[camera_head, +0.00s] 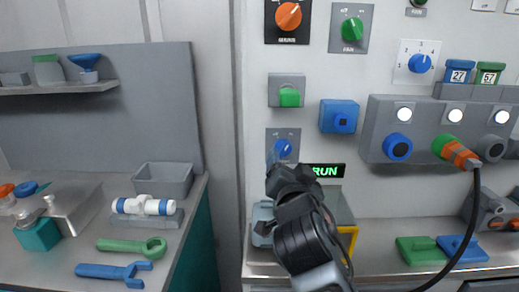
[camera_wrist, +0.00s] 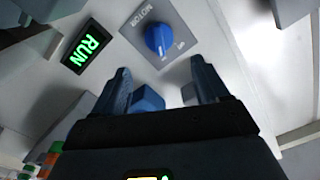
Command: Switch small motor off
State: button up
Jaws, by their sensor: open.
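The blue motor knob (camera_wrist: 158,40) sits on a grey plate lettered MOTOR in the wrist view. In the head view the knob (camera_head: 284,148) shows on the wall panel, partly behind my gripper. My gripper (camera_wrist: 160,68) is open, its two dark blue fingers pointing toward the knob's plate. The knob lies just beyond the fingertips, roughly between them, and appears apart from them. In the head view my gripper (camera_head: 276,162) is just below the knob. A lit green RUN display (camera_head: 325,170) is right of it; it also shows in the wrist view (camera_wrist: 89,45).
A grey and yellow machine (camera_head: 345,232) stands on the bench below, partly hidden by my arm. A green button box (camera_head: 288,96) is above the knob, and a blue one (camera_head: 339,117) is to the right.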

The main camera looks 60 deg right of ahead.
aim_at(286, 148)
jog(key=p+x, duration=0.1)
jog(key=x, duration=0.2)
jog(key=p+x, duration=0.1)
jog(key=x, duration=0.2)
jog(key=shift+w+d+r, duration=0.1)
jog(key=shift+d+r, duration=0.1)
jog(key=shift+x, duration=0.8)
jog(key=shift+f, duration=0.15)
jog(key=shift+c, duration=0.2)
jog(key=c, duration=1)
